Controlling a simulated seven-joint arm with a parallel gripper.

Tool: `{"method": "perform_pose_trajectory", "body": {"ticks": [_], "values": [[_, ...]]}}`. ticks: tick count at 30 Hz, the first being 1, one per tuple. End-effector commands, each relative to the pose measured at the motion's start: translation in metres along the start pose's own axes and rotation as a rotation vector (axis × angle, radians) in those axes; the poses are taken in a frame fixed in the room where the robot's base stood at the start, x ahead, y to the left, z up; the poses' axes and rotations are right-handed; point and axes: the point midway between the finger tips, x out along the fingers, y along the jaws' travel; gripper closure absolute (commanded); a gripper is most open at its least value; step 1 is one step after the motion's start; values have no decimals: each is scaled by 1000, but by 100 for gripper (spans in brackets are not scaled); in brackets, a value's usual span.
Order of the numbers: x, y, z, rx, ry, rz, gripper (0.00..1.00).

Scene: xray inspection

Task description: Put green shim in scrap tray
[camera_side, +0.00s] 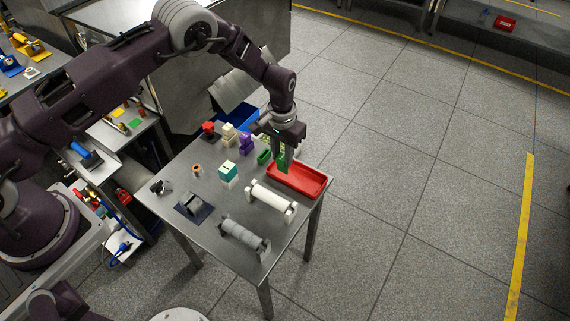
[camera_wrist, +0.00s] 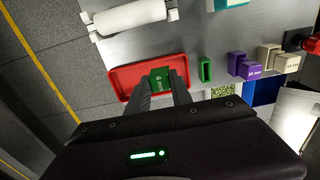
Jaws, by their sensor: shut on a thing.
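The green shim (camera_side: 283,163) is held between the fingertips of my gripper (camera_side: 284,158), which is shut on it. In the wrist view the shim (camera_wrist: 160,79) shows white lettering on its face, between the fingertips of my gripper (camera_wrist: 161,88). The red scrap tray (camera_side: 309,190) sits on the table's right corner and looks empty where visible. The shim is over the left part of the tray in the side view. In the wrist view it overlaps the right half of the tray (camera_wrist: 121,72). The gap between shim and tray floor is hard to tell.
A green slotted holder (camera_wrist: 206,70) stands beside the tray, with purple (camera_side: 246,142) and cream blocks beyond it. A white roller on a stand (camera_side: 270,200) lies close in front of the tray. A grey roller (camera_side: 243,234) and teal-white block (camera_side: 228,172) are also on the table.

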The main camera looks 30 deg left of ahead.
Motion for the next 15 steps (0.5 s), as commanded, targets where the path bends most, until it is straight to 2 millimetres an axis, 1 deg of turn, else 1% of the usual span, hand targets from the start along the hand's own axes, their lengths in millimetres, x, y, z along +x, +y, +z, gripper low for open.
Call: {"method": "perform_pose_trajectory", "body": {"ticks": [4,6,15], "values": [[26,0,1,0,-2,-1,100],[35,0,1,0,-1,0,100],[36,0,0,0,1,0,100]]}}
